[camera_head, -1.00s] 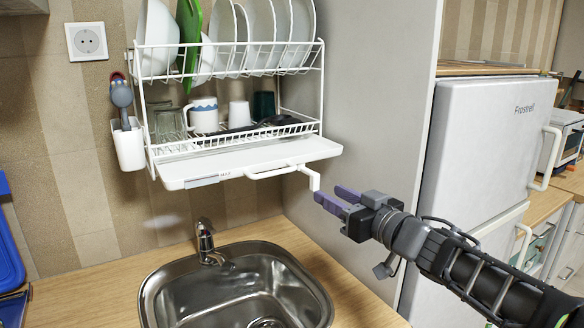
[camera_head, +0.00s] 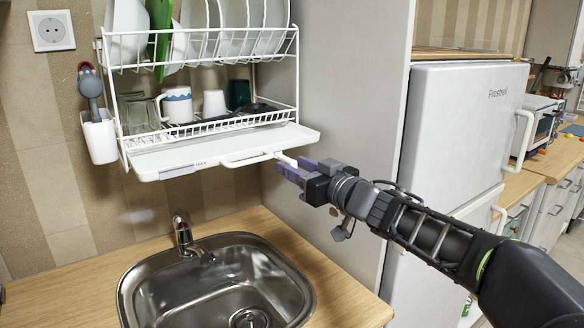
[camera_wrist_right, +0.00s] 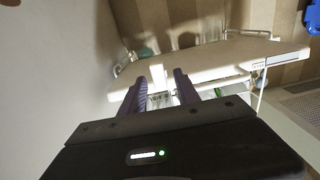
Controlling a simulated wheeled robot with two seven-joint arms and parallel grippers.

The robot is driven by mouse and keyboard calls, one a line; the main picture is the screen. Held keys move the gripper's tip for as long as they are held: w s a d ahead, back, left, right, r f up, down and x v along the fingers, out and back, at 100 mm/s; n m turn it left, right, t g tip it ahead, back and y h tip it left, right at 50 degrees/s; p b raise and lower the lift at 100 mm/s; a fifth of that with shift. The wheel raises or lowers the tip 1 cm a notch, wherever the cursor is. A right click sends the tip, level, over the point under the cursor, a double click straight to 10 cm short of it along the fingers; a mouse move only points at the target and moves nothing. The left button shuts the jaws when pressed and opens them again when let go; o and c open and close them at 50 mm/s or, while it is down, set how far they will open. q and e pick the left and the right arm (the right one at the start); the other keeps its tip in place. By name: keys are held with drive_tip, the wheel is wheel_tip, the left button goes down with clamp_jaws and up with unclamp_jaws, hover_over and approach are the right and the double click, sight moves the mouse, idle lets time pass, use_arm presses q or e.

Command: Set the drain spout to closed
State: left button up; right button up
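The white drain spout (camera_head: 246,160) runs along the front edge of the white drip tray (camera_head: 222,147) under the dish rack. Its elbow end reaches to the right, where my right gripper (camera_head: 290,168) partly hides it. The purple fingers of my right gripper are apart, at the spout's end. In the right wrist view, the white spout end (camera_wrist_right: 157,76) shows between the spread fingers of my right gripper (camera_wrist_right: 160,90); I cannot tell whether they touch it. My left gripper is not in view.
A steel sink (camera_head: 215,285) with a tap (camera_head: 183,235) is set in the wooden counter below. A tall grey panel (camera_head: 345,95) stands close behind my right gripper. A white fridge (camera_head: 460,130) is on the right. Dishes and cups fill the rack.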

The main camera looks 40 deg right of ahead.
drive_tip(key=shift+w, duration=0.8)
clamp_jaws()
